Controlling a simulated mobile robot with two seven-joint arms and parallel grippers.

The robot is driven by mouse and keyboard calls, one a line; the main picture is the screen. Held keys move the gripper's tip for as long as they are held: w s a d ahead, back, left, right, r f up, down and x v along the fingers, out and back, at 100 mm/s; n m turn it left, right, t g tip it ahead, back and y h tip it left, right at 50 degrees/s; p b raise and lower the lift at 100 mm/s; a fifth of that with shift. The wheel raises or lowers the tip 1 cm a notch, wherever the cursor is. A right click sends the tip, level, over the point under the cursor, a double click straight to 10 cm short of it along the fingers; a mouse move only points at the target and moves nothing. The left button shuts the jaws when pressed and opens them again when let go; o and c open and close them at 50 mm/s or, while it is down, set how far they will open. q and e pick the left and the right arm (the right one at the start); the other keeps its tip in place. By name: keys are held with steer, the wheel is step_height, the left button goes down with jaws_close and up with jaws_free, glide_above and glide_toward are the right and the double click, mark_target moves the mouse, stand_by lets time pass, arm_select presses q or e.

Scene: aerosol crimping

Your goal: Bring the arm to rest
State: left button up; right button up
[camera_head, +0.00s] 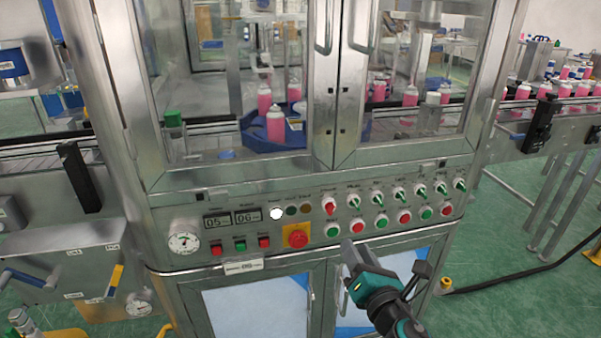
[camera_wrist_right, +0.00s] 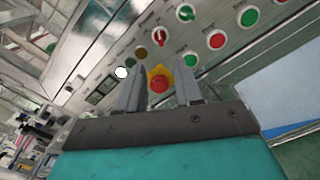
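My right gripper (camera_head: 348,252) is in front of the machine's control panel (camera_head: 383,226), low and right of the red emergency stop button (camera_head: 298,238) on its yellow plate. In the right wrist view its two fingers (camera_wrist_right: 160,92) stand apart with nothing between them. The emergency stop (camera_wrist_right: 159,80) shows beyond the gap between the fingers; the fingers look apart from it. The arm comes in from the bottom right. My left gripper is in neither view.
The panel carries a white lamp (camera_head: 277,213), two digital displays (camera_head: 232,218), a pressure gauge (camera_head: 184,241), several switches and buttons. Glass doors (camera_head: 240,80) above enclose pink bottles (camera_head: 275,124). A conveyor with more bottles (camera_head: 523,91) runs at right. Green floor (camera_head: 510,260) is open at lower right, crossed by a black cable.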

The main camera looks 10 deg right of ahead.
steer(key=s+f+m+g, duration=0.2)
steer(key=s+f+m, duration=0.2)
steer(key=m, duration=0.5)
steer(key=s+a+f+m+g, duration=0.1)
steer(key=s+f+m+g, duration=0.1)
steer(key=s+f+m, duration=0.3)
steer(key=s+a+f+m+g+y+p, duration=0.1)
steer(key=s+f+m+g, duration=0.2)
steer(key=s+m, duration=0.7)
step_height(320, 180, down, 2)
steer(key=m, duration=0.3)
steer(key=shift+s+a+f+m, duration=0.25)
steer(key=shift+s+m, duration=0.1)
steer(key=shift+m, duration=0.05)
